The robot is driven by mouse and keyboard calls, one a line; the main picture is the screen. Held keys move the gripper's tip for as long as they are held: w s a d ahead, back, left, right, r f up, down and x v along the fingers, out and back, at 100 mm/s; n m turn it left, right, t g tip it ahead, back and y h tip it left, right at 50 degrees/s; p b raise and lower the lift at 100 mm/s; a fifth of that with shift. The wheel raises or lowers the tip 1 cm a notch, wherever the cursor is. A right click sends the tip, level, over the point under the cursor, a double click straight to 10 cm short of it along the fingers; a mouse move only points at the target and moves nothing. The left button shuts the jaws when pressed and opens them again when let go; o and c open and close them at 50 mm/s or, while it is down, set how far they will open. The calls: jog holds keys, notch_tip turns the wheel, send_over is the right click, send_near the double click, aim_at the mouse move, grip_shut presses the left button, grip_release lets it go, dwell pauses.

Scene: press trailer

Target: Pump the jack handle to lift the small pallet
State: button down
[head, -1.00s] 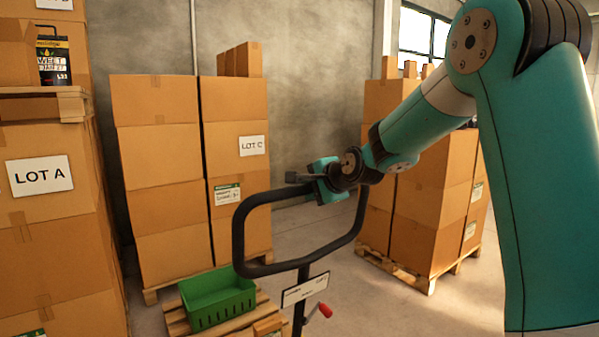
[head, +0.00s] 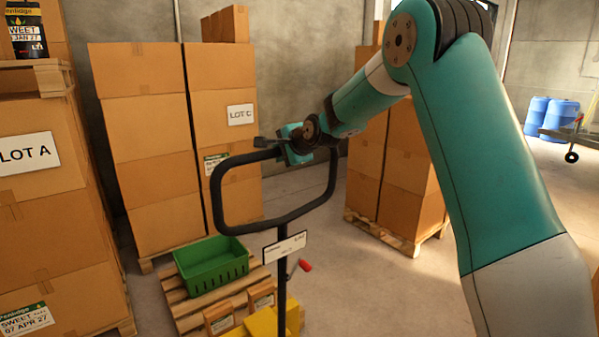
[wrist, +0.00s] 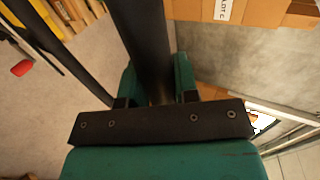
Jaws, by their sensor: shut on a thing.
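The black looped jack handle (head: 217,205) stands in the middle of the head view on a dark post with a small white plate. My gripper (head: 293,148) is shut on the top bar of this loop. In the wrist view the dark bar (wrist: 147,45) runs between the two teal fingers of my gripper (wrist: 156,85). The small wooden pallet (head: 192,312) is low on the left of the post and bears a green crate (head: 210,268) and small brown boxes. A yellow part of the jack (head: 262,325) shows at the bottom edge. The pallet's underside is hidden.
Tall carton stacks stand at the left (head: 50,225), behind the pallet (head: 145,150), and behind my arm (head: 400,190). A small red-tipped lever (head: 305,265) juts from the post. Blue drums (head: 550,118) are far right. The floor right of the post is clear.

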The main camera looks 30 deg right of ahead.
jog(key=s+d+f+b, duration=0.1)
jog(key=s+f+b, duration=0.25)
jog(key=s, duration=0.75)
jog(key=s+d+f+b, duration=0.15)
jog(key=s+b, duration=0.35)
jog(key=s, duration=0.6)
jog(key=s+d+f+b, duration=0.1)
jog(key=s+f+b, duration=0.25)
jog(key=s, duration=0.75)
jog(key=w+a+r+p, duration=0.1)
jog(key=w+r+p, duration=0.2)
jog(key=w, duration=0.9)
jog(key=w+a+r+p, duration=0.1)
jog(key=w+r+p, duration=0.2)
jog(key=w+p, duration=0.5)
jog(key=w+a+r+p, duration=0.1)
jog(key=w+r+p, duration=0.2)
jog(key=w, duration=1.5)
jog(key=shift+a+p, duration=0.35)
jog(key=shift+p, duration=0.85)
jog(key=c, duration=0.8)
grip_release()
jog(key=shift+d, duration=0.1)
jog(key=shift+o, duration=1)
